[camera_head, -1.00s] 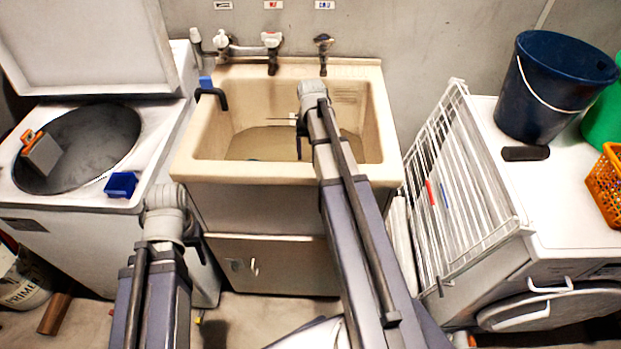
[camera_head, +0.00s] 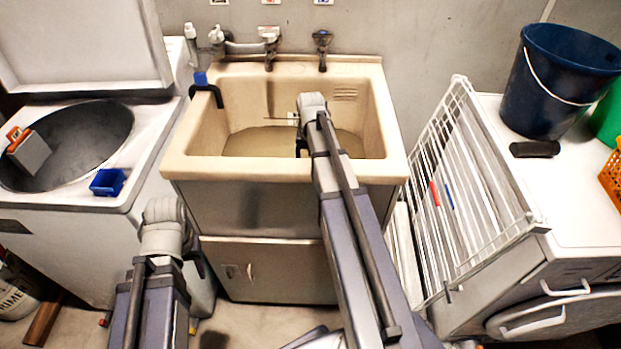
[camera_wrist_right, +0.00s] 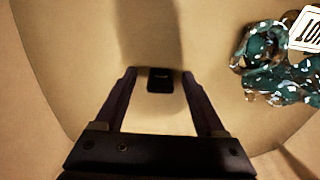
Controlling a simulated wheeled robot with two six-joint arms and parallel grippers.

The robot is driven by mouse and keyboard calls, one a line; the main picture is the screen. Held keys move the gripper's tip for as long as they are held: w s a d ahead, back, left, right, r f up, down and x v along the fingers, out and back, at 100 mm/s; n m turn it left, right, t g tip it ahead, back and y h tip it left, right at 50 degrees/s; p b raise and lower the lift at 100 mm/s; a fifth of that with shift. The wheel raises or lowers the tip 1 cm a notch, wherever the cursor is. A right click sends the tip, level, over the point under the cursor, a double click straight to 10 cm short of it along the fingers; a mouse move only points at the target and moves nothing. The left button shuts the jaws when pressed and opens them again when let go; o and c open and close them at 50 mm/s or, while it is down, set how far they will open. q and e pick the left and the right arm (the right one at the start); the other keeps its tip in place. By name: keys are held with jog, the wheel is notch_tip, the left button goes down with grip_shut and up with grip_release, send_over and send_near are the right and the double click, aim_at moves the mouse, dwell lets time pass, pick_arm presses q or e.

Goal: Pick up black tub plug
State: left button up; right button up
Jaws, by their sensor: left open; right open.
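The black tub plug (camera_wrist_right: 160,83) shows in the right wrist view as a small dark piece against the beige sink surface. My right gripper (camera_wrist_right: 159,74) is open, with one finger on each side of the plug in the picture; I cannot tell whether they touch it. In the head view my right arm reaches into the beige sink (camera_head: 172,165), and its wrist hides most of the gripper there. The plug cannot be made out in the head view. My left gripper (camera_head: 197,258) hangs in front of the sink cabinet at the left, mostly hidden behind its wrist.
A green, white-spotted thing (camera_wrist_right: 268,62) with a white label lies right of the plug. Taps (camera_head: 268,45) stand behind the sink. A top-loading washer (camera_head: 150,150) is at the left, a white wire rack (camera_head: 465,190) at the right. A dark blue bucket (camera_head: 545,90) stands beyond it.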

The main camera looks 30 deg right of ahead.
jog(key=shift+c, duration=0.2)
grip_shut()
dwell(0.3)
jog(key=shift+r, duration=0.1)
